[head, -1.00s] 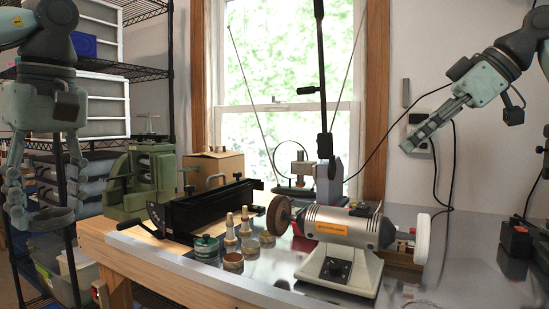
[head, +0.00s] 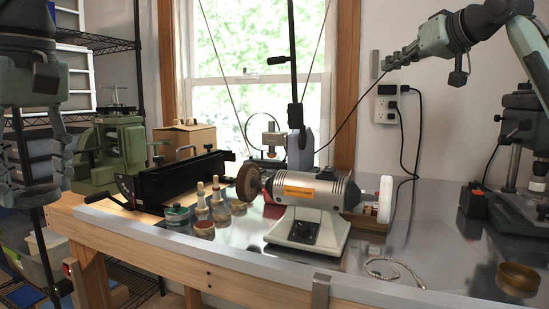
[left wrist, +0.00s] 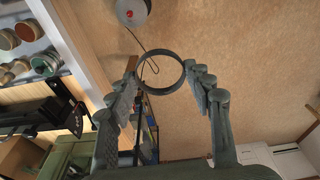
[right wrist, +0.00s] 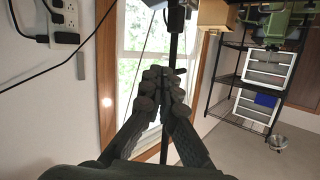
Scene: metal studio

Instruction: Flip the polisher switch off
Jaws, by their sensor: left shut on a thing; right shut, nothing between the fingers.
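The polisher (head: 305,188) is a silver motor with an orange label on a pale base, standing on the metal-topped bench. A brown wheel is on its left end and a white wheel on its right. A dark switch plate (head: 303,232) is on the base front; I cannot tell the switch position. My left gripper (head: 38,185), left of the bench, is shut on a dark ring (left wrist: 161,54), seen between its fingertips in the left wrist view. My right gripper (head: 388,64) is shut and empty, above and right of the polisher; its closed fingers show in the right wrist view (right wrist: 165,85).
Small bottles and tins (head: 203,228) stand left of the polisher, beside a black bending machine (head: 190,182). A silver chain (head: 390,268) and a brass dish (head: 517,280) lie right of the base. A wall outlet (head: 386,108) has cords hanging.

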